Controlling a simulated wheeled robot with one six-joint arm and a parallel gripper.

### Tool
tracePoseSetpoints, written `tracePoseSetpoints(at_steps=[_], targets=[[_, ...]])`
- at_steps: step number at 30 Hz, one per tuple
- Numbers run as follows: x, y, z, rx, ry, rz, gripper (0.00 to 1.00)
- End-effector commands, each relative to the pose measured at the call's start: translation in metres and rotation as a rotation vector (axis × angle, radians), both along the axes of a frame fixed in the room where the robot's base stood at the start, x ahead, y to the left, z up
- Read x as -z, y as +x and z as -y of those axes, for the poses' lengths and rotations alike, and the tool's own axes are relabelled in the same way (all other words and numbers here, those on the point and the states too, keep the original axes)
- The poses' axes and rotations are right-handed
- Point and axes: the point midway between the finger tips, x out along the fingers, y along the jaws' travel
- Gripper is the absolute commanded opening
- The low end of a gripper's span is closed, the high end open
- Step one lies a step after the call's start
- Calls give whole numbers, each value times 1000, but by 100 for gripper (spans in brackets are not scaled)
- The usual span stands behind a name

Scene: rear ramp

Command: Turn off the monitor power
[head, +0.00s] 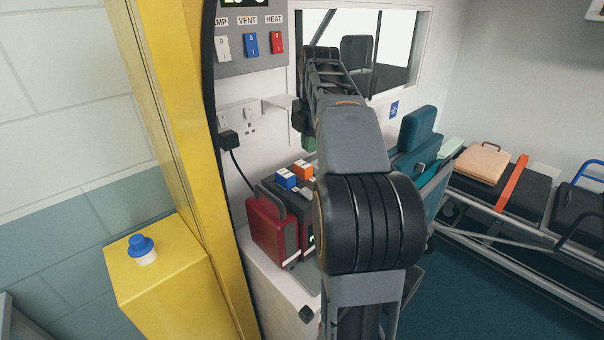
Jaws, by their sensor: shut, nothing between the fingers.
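A red and dark case-shaped unit (272,226), likely the monitor, stands on a white cabinet left of my arm. Part of a green display shows at its right edge, and my arm hides the rest. Blue and orange blocks with white parts sit on top. A black plug (229,141) is in the wall socket plate (243,117), and its cable runs down behind the unit. My arm reaches forward over the cabinet. My gripper (301,120) shows only as a small dark part beside the arm, above and behind the unit, shut and apart from the socket.
A switch panel (250,45) marked VENT and HEAT is above the socket. A yellow post (185,130) and a yellow box with a blue button (142,246) stand at left.

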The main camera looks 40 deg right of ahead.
Motion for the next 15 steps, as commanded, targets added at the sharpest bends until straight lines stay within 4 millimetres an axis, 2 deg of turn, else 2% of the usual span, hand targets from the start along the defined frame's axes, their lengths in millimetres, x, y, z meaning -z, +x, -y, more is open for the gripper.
tracePoseSetpoints(at_steps=[4,15], targets=[[-5,2,6,-69,-3,-4,0],[-5,5,2,-97,-4,-4,0]])
